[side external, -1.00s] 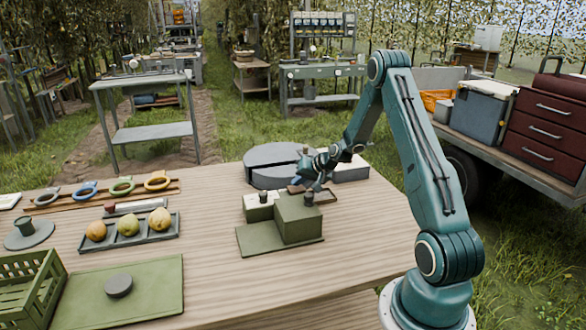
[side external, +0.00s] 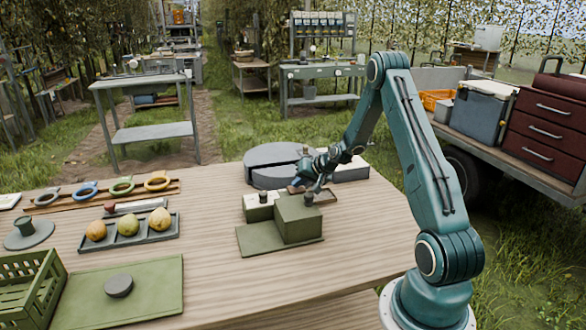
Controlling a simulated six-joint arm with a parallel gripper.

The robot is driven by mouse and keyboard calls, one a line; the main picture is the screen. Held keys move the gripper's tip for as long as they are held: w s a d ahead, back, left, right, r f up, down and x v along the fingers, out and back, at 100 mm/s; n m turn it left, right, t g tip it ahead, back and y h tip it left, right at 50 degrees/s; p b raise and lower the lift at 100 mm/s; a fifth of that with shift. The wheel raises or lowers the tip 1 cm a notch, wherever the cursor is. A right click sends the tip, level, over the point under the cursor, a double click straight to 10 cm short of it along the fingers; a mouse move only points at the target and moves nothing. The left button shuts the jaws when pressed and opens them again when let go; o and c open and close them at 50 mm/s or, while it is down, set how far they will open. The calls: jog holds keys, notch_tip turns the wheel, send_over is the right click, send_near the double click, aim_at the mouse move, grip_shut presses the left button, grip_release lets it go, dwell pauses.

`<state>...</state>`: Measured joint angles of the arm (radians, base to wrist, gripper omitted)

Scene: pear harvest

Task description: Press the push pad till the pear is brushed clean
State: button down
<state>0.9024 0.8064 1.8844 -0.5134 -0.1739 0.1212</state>
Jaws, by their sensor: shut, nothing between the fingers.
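My gripper (side external: 303,186) is shut and empty, just behind and above the green stepped block (side external: 297,222). The block stands on a flat green base and has a dark knob (side external: 308,198) on top; a second dark knob (side external: 262,197) stands on the lower part to its left. I cannot tell which part is the push pad, or whether my fingertips touch anything. No brush can be made out.
Coloured rings, a green crate (side external: 30,287) and a green mat (side external: 150,290) with a grey disc are at the left. The table's front right is clear.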

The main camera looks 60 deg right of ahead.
aim_at(299, 189)
jog(key=shift+f, duration=0.45)
dwell(0.8)
jog(key=shift+r, duration=1.1)
jog(key=shift+r, duration=0.15)
jog(key=shift+r, duration=2.4)
